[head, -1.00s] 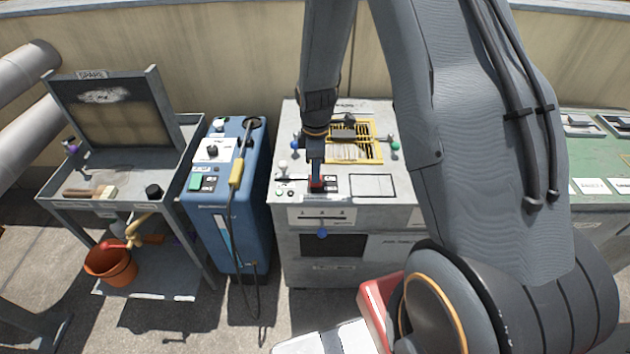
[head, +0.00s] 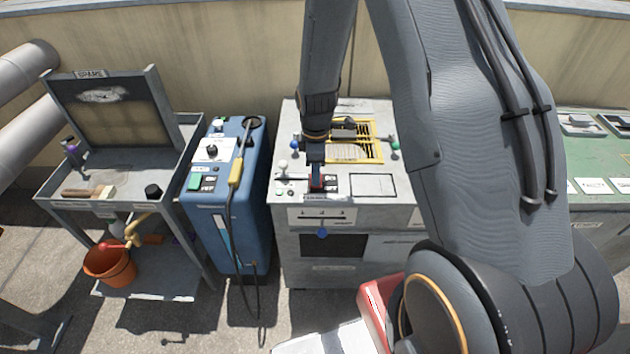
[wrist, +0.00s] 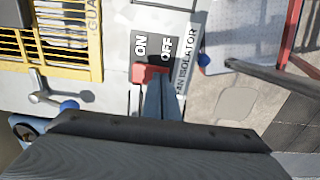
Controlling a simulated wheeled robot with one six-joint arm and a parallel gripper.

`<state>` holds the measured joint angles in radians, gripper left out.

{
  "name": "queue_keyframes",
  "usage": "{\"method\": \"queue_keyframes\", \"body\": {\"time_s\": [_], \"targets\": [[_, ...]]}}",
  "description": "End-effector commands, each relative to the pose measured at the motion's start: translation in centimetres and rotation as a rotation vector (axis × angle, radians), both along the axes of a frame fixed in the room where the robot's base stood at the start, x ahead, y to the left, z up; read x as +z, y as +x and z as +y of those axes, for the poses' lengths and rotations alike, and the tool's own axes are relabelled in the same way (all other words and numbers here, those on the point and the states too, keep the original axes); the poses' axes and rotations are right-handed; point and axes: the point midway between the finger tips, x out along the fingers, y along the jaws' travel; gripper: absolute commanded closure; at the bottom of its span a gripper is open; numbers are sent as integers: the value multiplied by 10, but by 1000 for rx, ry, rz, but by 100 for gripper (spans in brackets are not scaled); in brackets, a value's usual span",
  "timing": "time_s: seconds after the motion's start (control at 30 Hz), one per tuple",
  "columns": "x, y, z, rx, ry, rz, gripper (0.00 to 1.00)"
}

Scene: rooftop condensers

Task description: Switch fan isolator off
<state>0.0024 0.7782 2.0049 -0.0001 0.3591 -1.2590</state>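The fan isolator (wrist: 166,45) is a black ON/OFF plate with a red handle (wrist: 145,74); "AN ISOLATOR" shows on the label beside it. In the wrist view ON is on the left and OFF on the right. The red handle lies below the lettering, mostly on the ON side. My gripper (wrist: 161,88) has its narrow fingers together, with the tips at the handle's right part; I cannot tell whether they touch it. In the head view my gripper (head: 316,170) points down at the isolator (head: 330,182) on the grey cabinet (head: 290,215), hiding part of it.
A yellow guard grille (head: 372,128) and a blue knob (head: 295,145) are close behind my gripper. A blue knob (head: 322,232) sticks out of the cabinet front. A blue machine (head: 232,225) stands to the left, then a grey cart (head: 125,208) with an orange bucket (head: 112,270).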

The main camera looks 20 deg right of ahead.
Motion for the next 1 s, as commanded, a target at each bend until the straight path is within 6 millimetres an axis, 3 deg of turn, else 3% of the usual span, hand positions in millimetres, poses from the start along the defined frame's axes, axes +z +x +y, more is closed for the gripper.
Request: {"method": "queue_keyframes", "body": {"time_s": [0.37,1.0], "targets": [[0,0,0,0,0,-1,100],[45,0,0,0,0,-1,100]]}}
